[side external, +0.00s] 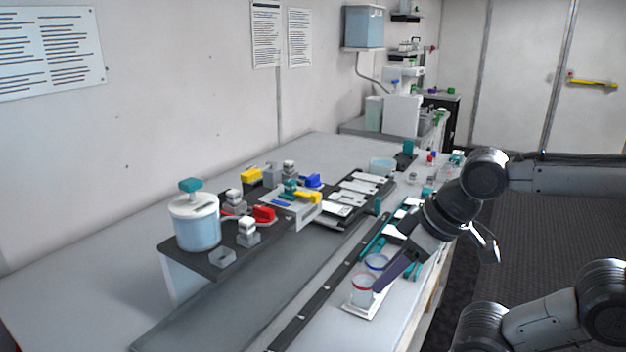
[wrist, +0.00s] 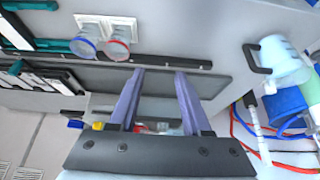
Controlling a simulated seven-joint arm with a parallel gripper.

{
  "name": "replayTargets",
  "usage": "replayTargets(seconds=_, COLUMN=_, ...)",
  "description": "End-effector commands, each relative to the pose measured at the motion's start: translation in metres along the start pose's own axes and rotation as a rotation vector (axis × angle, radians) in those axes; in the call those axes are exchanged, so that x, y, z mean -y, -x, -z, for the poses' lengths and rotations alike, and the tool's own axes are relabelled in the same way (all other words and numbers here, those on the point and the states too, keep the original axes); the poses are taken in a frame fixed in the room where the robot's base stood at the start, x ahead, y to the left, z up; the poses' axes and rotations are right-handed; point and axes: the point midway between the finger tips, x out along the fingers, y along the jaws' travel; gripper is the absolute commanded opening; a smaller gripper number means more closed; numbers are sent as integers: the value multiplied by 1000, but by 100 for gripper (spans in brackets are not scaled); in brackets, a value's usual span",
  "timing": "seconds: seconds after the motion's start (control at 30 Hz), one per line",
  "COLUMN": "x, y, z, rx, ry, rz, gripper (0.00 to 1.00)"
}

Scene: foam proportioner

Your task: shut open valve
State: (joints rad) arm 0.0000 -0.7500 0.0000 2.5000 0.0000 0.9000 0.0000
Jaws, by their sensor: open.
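In the side external view, the valve assembly sits on a dark raised plate (side external: 208,262). It has a red handle (side external: 263,214), yellow handles (side external: 250,175) (side external: 308,196) and a blue handle (side external: 312,181). I cannot tell from their angles which valve is open. My gripper (side external: 380,285) is over the front of the bench, right of the assembly and apart from it, close to two cups. In the wrist view, my gripper (wrist: 160,72) has its purple fingers apart with nothing between them. Small yellow (wrist: 98,126) and red parts show beyond the fingers, mostly hidden.
A lidded tank (side external: 196,225) with a teal knob stands at the assembly's left. A red-rimmed cup (side external: 362,291) and a blue-rimmed cup (side external: 377,262) stand on a white tray. A dark rail (side external: 318,309) runs along the bench. The bench's left front is clear.

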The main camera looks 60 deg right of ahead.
Motion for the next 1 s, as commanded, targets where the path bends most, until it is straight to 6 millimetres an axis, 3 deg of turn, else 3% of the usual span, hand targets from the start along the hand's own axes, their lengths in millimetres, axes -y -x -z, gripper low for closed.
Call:
replayTargets(seconds=0.03, x=0, y=0, z=0, rx=0, ry=5, rz=0, gripper=37)
replayTargets(seconds=0.23, x=6, y=3, z=3, rx=-8, ry=161, rz=28, gripper=1)
replayTargets(seconds=0.4, x=28, y=18, z=36, rx=-61, ry=365, rz=128, gripper=0)
replayTargets(seconds=0.57, x=26, y=24, z=89, rx=-127, ry=457, rz=190, gripper=0)
replayTargets(seconds=0.67, x=5, y=22, z=131, rx=-186, ry=468, rz=203, gripper=0)
replayTargets(seconds=0.77, x=-30, y=19, z=168, rx=-249, ry=448, rz=192, gripper=0)
replayTargets(seconds=0.9, x=-98, y=13, z=202, rx=-324, ry=368, rz=145, gripper=0)
replayTargets(seconds=1.0, x=-155, y=9, z=210, rx=-361, ry=269, rz=98, gripper=0)
